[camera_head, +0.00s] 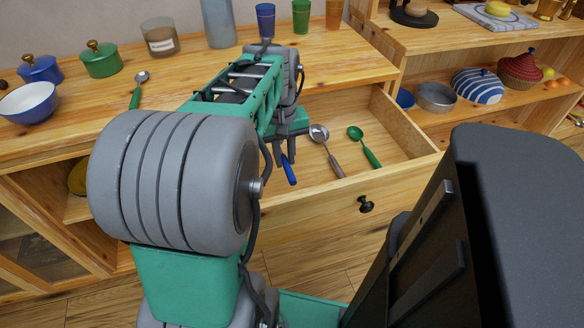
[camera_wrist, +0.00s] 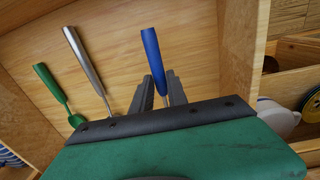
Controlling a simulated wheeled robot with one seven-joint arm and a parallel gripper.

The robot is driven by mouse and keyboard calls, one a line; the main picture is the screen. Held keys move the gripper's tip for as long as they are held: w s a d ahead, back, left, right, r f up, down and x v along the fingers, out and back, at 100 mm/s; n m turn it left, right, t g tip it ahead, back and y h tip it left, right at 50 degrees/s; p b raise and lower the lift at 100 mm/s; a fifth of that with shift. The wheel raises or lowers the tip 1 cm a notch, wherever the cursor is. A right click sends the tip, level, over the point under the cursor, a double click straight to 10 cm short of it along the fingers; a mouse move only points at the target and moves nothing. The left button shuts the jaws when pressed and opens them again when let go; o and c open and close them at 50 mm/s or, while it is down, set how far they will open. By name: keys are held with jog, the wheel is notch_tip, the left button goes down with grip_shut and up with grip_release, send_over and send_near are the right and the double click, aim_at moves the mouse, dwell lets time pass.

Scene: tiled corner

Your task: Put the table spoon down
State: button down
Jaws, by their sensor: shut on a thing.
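My gripper (camera_head: 280,155) is shut on a utensil with a blue handle (camera_head: 290,172), which I take to be the table spoon. It is over the left part of an open wooden drawer (camera_head: 300,208). In the wrist view, the blue handle (camera_wrist: 152,55) sticks out between the two dark fingers of my gripper (camera_wrist: 159,88). The spoon's other end is hidden. I cannot tell whether the spoon touches the drawer floor.
In the drawer lie a grey metal-handled spoon (camera_head: 335,163) and a green spoon (camera_head: 370,156), right of my gripper. Another green-handled spoon (camera_head: 136,96) lies on the counter (camera_head: 185,80) near a blue-white bowl (camera_head: 28,102). Drawer walls (camera_head: 402,122) bound the space.

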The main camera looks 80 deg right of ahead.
aim_at(283, 179)
jog(key=f, duration=0.2)
jog(key=f+b, duration=0.1)
jog(key=f, duration=0.2)
jog(key=shift+w+f, duration=0.3)
jog(key=shift+w, duration=0.1)
jog(key=c, duration=1.3)
grip_release()
jog(key=shift+f, duration=0.1)
